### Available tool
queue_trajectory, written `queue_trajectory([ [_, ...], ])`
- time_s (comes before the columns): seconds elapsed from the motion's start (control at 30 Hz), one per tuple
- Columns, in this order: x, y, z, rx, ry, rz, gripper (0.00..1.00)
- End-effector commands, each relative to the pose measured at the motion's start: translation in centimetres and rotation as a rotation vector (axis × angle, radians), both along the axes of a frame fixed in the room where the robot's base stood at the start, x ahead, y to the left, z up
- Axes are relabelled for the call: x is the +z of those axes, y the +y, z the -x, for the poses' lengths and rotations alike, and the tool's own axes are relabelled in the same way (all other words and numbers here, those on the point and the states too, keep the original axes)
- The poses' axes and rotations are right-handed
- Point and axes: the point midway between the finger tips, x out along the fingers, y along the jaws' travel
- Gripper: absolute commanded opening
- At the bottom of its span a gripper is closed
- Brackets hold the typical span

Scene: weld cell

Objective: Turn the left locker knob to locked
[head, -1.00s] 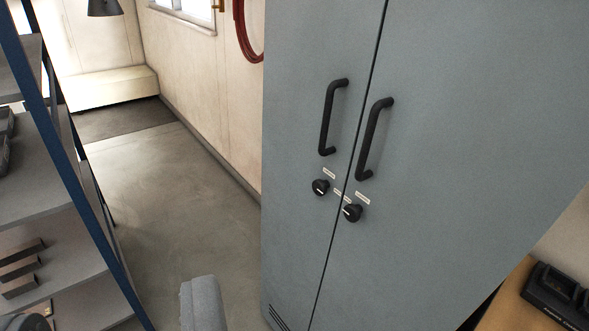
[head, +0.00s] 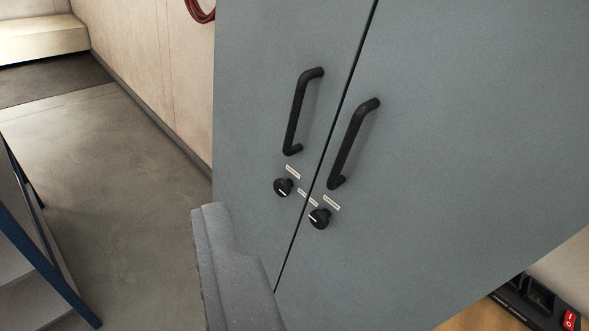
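The grey two-door locker (head: 450,150) fills the middle and right of the head view, with both doors shut. The left locker knob (head: 284,187) is black and round with a white pointer line, below the left door's handle (head: 302,110). The right knob (head: 319,218) sits a little lower, on the right door. Small pale labels lie by both knobs, too small to read. One grey finger of my gripper (head: 235,265) shows at the bottom, below and left of the left knob and apart from it in the picture. The other finger is not visible, so its opening is unclear.
A blue-framed shelf (head: 45,245) stands at the lower left. Clear floor (head: 120,190) lies between it and the wall. A bench (head: 465,318) with a dark device bearing a red switch (head: 570,320) is at the lower right. A red hose hangs at the top.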

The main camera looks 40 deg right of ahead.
Motion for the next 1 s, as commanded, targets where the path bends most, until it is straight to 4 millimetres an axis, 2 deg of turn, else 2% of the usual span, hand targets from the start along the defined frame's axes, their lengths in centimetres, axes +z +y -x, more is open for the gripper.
queue_trajectory([
  [0.03, -0.3, -0.2, -1.7, -0.015, 0.008, 0.016, 0.54],
  [0.1, -0.4, -0.6, -3.8, -0.039, 0.014, 0.039, 0.54],
  [0.5, -2.3, -2.7, -14.4, -0.199, 0.034, 0.149, 0.54],
  [0.73, -4.4, -3.7, -19.7, -0.303, 0.025, 0.192, 0.54],
  [1.0, -7.5, -4.8, -24.4, -0.436, -0.007, 0.225, 0.54],
])
